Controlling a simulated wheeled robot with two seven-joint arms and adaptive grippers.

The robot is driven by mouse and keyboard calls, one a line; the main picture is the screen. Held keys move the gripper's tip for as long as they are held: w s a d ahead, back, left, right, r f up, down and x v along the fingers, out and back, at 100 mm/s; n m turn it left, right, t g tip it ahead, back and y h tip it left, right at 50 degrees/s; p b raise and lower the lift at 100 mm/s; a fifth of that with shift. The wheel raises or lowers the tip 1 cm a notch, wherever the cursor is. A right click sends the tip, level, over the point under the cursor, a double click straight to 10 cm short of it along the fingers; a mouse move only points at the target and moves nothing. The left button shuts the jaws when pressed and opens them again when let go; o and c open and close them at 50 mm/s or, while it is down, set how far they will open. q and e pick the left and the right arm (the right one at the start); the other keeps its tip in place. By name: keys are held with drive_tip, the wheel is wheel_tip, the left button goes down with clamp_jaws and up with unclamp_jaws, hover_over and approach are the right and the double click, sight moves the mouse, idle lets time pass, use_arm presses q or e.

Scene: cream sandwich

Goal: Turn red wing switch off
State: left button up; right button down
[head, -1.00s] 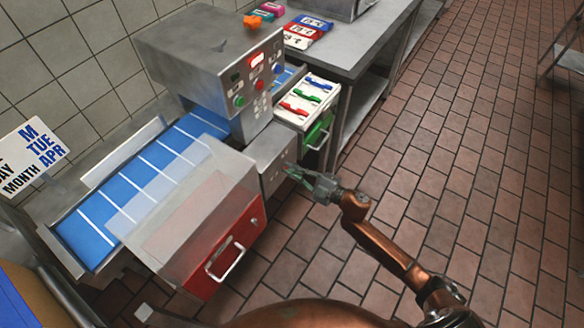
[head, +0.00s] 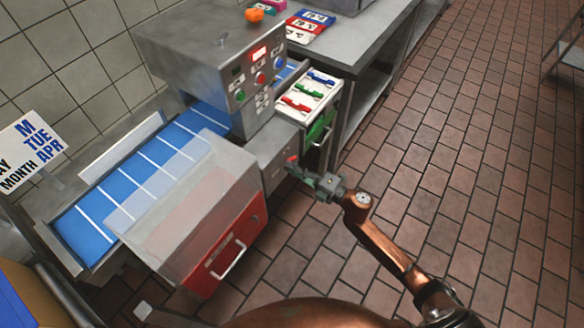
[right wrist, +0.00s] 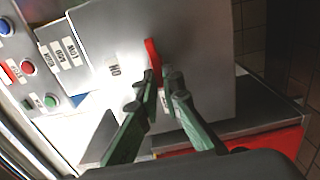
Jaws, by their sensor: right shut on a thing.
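The red wing switch (right wrist: 152,58) sits on the grey front panel (right wrist: 195,45) of a machine box. In the right wrist view it is a narrow red wing. An "ON" label (right wrist: 113,70) is to its left, and another label below is mostly hidden by the fingers. My right gripper (right wrist: 163,78) has its green fingers at the switch, shut on its lower end. In the head view the switch (head: 292,159) is a small red spot at the tips of my right gripper (head: 294,170). My left gripper is not in view.
A blue conveyor (head: 118,184) runs beside a red drawer box (head: 232,245) with a handle. The control housing (head: 190,50) has coloured buttons.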

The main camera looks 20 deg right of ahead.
drive_tip(key=shift+w+d, duration=0.1)
drive_tip(key=shift+d, duration=0.1)
drive_tip(key=c, duration=2.2)
unclamp_jaws()
drive_tip(key=shift+o, duration=0.6)
drive_tip(key=shift+a, duration=0.1)
drive_tip(key=v, duration=1.2)
drive_tip(key=shift+f, duration=0.1)
